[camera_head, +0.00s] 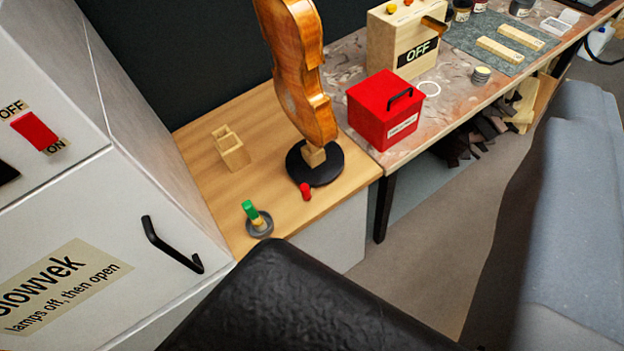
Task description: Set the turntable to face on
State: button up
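A small red peg or knob (305,191) sits at the near edge of the disc. I cannot tell whether it is joined to the disc. My gripper is not in view.
A green-topped brush-like item stands in a grey dish (259,229). A wooden holder (231,148), a red box (385,110) and a wooden box marked OFF (395,45) stand nearby. A white cabinet with a black handle (170,245) borders the left. A dark padded shape fills the bottom.

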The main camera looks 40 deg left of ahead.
aim_at(318, 169)
jog(key=k, duration=0.45)
jog(key=u, duration=0.8)
jog(key=i, duration=0.4)
jog(key=z, duration=0.05)
